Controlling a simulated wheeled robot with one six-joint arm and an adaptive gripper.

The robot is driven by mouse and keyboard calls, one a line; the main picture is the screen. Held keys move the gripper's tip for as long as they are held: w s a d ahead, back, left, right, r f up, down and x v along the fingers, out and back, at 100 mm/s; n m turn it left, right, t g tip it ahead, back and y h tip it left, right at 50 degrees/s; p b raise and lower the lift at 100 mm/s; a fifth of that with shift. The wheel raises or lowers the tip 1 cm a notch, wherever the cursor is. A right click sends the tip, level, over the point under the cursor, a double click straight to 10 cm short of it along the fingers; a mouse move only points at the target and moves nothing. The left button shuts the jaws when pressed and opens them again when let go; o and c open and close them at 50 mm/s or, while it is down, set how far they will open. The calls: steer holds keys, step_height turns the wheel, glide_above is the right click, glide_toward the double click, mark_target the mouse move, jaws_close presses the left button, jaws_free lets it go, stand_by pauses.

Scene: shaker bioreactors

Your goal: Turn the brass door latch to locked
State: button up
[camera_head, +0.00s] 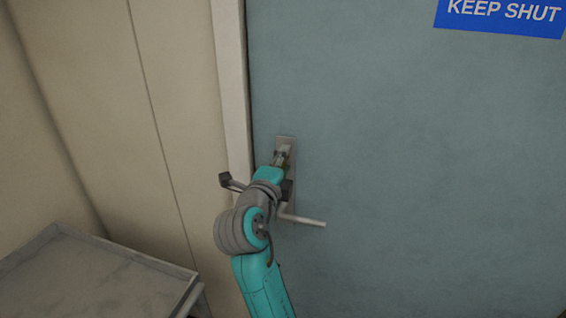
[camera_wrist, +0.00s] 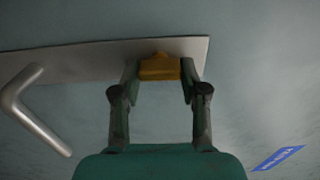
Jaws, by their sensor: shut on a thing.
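The brass latch (camera_wrist: 160,68) sits on a grey metal plate (camera_wrist: 90,62) on the door, near one end of the plate in the wrist view. My gripper (camera_wrist: 160,82) is shut on the latch, with one finger on each side of it. In the head view my gripper (camera_head: 282,156) reaches the upper part of the plate (camera_head: 286,139). The latch is hidden there by my gripper, and its turned position is hard to tell. The blue-grey door (camera_head: 420,170) looks closed against its frame.
A silver lever handle (camera_head: 305,219) sticks out below the latch, close to my arm; it also shows in the wrist view (camera_wrist: 35,115). A grey cart or table (camera_head: 90,275) stands at the lower left. A blue "KEEP SHUT" sign (camera_head: 500,15) is higher on the door.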

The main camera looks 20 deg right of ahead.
steer(key=o, duration=1.1)
steer(key=shift+o, duration=0.2)
steer(key=v, duration=1.2)
